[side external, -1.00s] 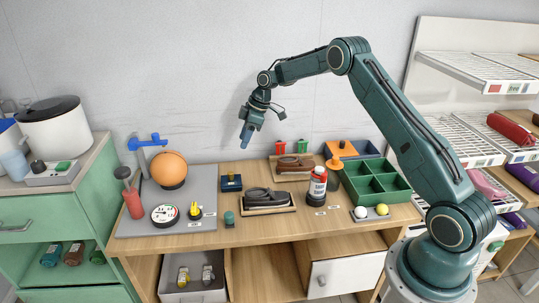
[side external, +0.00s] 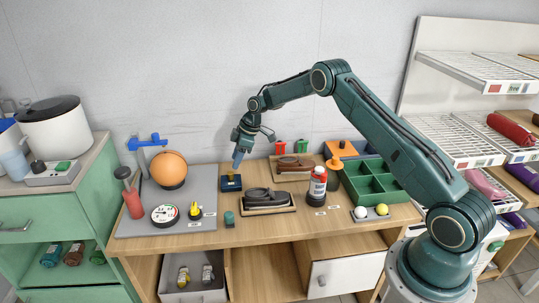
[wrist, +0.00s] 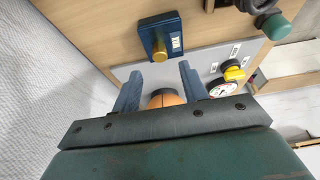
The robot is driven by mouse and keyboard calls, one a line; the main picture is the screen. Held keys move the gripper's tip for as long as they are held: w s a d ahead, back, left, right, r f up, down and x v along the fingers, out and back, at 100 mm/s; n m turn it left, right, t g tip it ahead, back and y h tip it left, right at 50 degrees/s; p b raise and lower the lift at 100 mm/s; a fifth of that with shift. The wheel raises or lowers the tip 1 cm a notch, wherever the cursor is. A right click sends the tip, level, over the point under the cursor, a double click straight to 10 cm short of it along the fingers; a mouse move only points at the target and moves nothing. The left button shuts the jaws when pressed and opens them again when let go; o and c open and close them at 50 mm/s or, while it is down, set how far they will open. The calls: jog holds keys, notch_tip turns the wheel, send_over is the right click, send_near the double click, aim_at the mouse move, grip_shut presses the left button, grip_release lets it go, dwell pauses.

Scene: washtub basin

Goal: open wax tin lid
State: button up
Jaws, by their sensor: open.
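The wax tin appears to be the dark blue box (side external: 231,187) with a small gold knob on top, on the wooden bench beside the grey mat. Its lid looks closed. It also shows in the wrist view (wrist: 174,24), with its gold knob (wrist: 160,53) and a white label. My gripper (side external: 237,164) points down just above the tin in the side view. In the wrist view its two blue fingers (wrist: 160,75) are apart and empty, with the knob beyond the fingertips, between their directions. The knob is not touched.
An orange ball (side external: 169,168) on a stand and a blue-topped post (side external: 149,141) stand left of the tin on the grey mat (side external: 205,188). Brushes on a tray (side external: 268,209), a red-labelled bottle (side external: 317,184) and a green compartment tray (side external: 352,184) lie right. A teal jar (side external: 229,219) stands in front.

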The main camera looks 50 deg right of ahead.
aim_at(231, 172)
jog(key=shift+x, duration=2.8)
grip_shut()
